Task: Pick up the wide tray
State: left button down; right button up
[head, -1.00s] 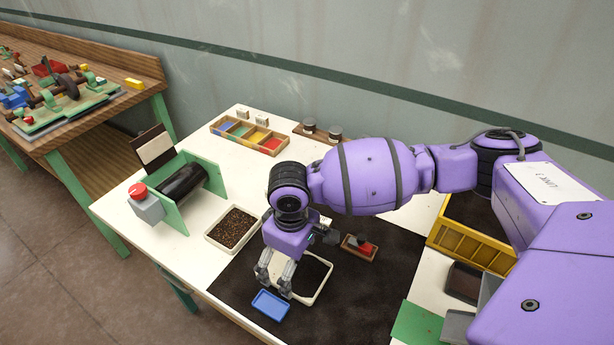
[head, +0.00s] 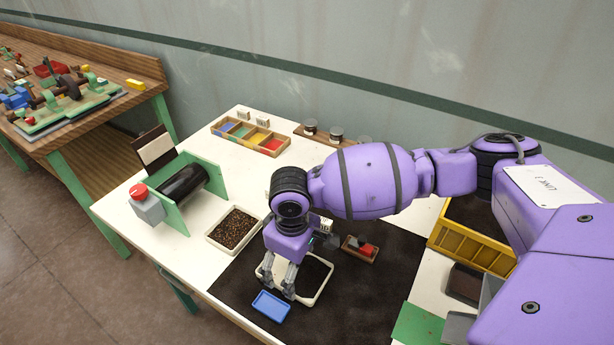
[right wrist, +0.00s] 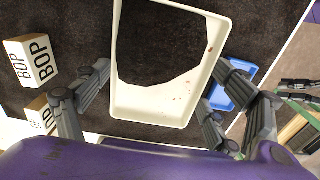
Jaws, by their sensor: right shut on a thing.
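The wide tray (head: 323,285) is a white, shallow tray on the dark mat (head: 370,300), partly hidden by my right gripper in the head view. In the right wrist view the tray (right wrist: 150,108) holds dark, grainy material, with a bare strip of floor and a few brown specks at the near end. My right gripper (head: 279,287) reaches down over the tray. In the wrist view its fingers (right wrist: 165,85) lie along the tray's two side walls, closed on it. I cannot see a gap under the tray. My left gripper is not in the head view.
A small blue tray (head: 271,306) lies close beside the wide tray. A tray of brown grains (head: 234,230) stands to the left. White lettered blocks (right wrist: 32,60) and a small wooden box with a red piece (head: 360,249) are near. A yellow crate (head: 470,246) stands right.

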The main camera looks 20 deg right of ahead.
jog(key=shift+r, duration=0.45)
notch_tip(320, 180, up, 3)
jog(key=shift+f, duration=0.2)
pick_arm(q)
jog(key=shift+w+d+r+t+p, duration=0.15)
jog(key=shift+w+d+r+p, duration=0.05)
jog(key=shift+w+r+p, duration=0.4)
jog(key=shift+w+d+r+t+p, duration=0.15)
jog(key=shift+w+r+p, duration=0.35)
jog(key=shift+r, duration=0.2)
pick_arm(e)
jog(key=s+a+r, duration=0.4)
jog(key=s+r, duration=0.9)
jog(key=shift+s+r, duration=0.15)
jog(key=shift+s, duration=0.05)
jog(key=shift+a, duration=0.1)
